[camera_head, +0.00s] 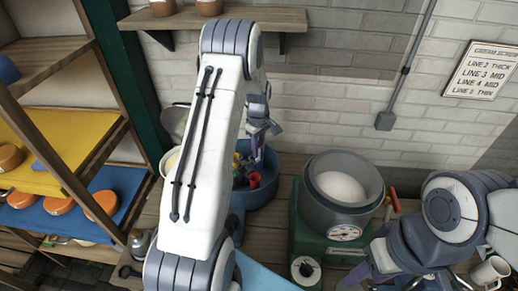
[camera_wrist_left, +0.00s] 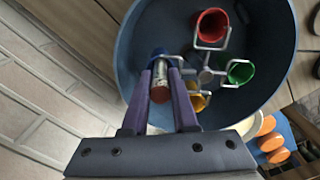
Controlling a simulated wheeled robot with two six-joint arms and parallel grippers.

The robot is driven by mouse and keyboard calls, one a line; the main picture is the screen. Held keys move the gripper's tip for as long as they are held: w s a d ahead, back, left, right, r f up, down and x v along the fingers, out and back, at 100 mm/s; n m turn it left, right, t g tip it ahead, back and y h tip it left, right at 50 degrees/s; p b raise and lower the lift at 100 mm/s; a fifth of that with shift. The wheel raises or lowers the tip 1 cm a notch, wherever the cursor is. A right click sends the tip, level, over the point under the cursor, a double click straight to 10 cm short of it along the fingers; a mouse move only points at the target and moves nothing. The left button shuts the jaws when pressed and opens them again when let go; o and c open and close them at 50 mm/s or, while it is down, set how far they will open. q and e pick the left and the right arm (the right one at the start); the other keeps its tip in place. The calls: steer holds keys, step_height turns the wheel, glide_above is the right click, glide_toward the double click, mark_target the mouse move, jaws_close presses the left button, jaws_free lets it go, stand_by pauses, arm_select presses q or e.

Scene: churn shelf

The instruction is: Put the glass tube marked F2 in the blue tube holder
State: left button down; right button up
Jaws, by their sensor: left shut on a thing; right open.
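My left gripper (camera_head: 262,138) reaches over a dark blue round basin (camera_head: 262,196). In the left wrist view the left gripper (camera_wrist_left: 160,92) is shut on a glass tube (camera_wrist_left: 160,82) with a reddish-brown end towards the camera. No F2 mark can be read. The blue tube holder (camera_wrist_left: 158,52) lies just beyond the tube, in line with it. I cannot tell whether the tube's far end is inside the holder or only above it. Red (camera_wrist_left: 211,25), green (camera_wrist_left: 240,71) and yellow (camera_wrist_left: 198,102) holders stand around the same hub. My right gripper (camera_head: 385,272) is open at lower right, partly hidden.
A green scale with a grey bowl (camera_head: 345,185) stands right of the basin. A mug (camera_head: 489,270) is at the right edge. Shelves at left carry orange-lidded pots (camera_head: 100,204). A wall shelf (camera_head: 215,20) is above, and a brick wall is behind.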

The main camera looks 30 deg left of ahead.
arm_select(q)
steer(key=shift+f+b, duration=0.6)
steer(key=shift+f, duration=0.35)
steer(key=shift+c, duration=1.5)
jaws_free()
steer(key=shift+r+p, duration=3.25)
steer(key=shift+r, duration=1.4)
steer(key=shift+d, duration=0.1)
